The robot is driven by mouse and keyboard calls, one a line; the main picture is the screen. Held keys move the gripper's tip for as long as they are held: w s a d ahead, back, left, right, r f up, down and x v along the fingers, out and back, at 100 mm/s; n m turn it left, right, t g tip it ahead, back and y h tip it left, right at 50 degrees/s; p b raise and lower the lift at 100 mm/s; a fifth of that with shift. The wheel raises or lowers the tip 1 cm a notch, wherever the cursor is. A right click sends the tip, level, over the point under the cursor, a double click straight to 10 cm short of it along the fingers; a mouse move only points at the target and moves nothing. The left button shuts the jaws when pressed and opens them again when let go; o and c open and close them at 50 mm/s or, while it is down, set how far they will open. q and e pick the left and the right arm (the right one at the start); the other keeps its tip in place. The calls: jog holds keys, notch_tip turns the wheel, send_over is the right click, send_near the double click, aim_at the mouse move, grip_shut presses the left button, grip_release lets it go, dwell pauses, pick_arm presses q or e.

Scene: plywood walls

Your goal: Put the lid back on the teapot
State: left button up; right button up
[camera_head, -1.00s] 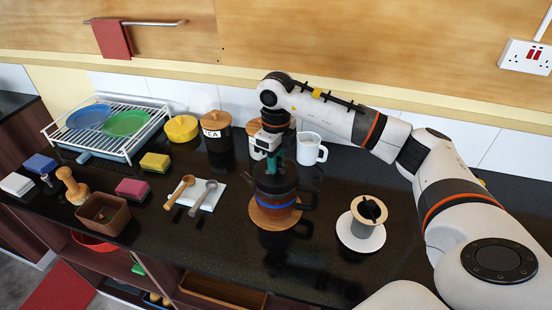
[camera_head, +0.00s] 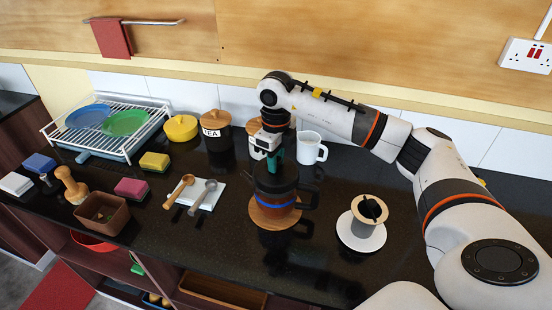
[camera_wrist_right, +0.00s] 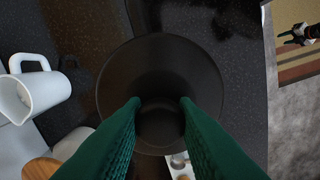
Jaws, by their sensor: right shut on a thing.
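The teapot (camera_head: 272,203) is dark brown with a blue band and stands upright on a round wooden trivet (camera_head: 262,223). The teapot's opening is hidden.
A white mug (camera_head: 310,148) and wooden-lidded canisters, one marked TEA (camera_head: 217,140), stand behind. Spoons lie on a white cloth (camera_head: 196,187) at left. The front counter (camera_head: 225,238) is clear.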

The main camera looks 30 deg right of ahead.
dwell(0.6)
dwell(0.3)
jog(key=o, duration=1.1)
jog(key=shift+c, duration=0.2)
jog(key=shift+o, duration=0.6)
jog(key=o, duration=0.4)
jog(key=shift+c, duration=0.2)
jog(key=shift+r+p, duration=2.1)
jog(key=shift+r, duration=1.4)
jog(key=shift+c, duration=0.3)
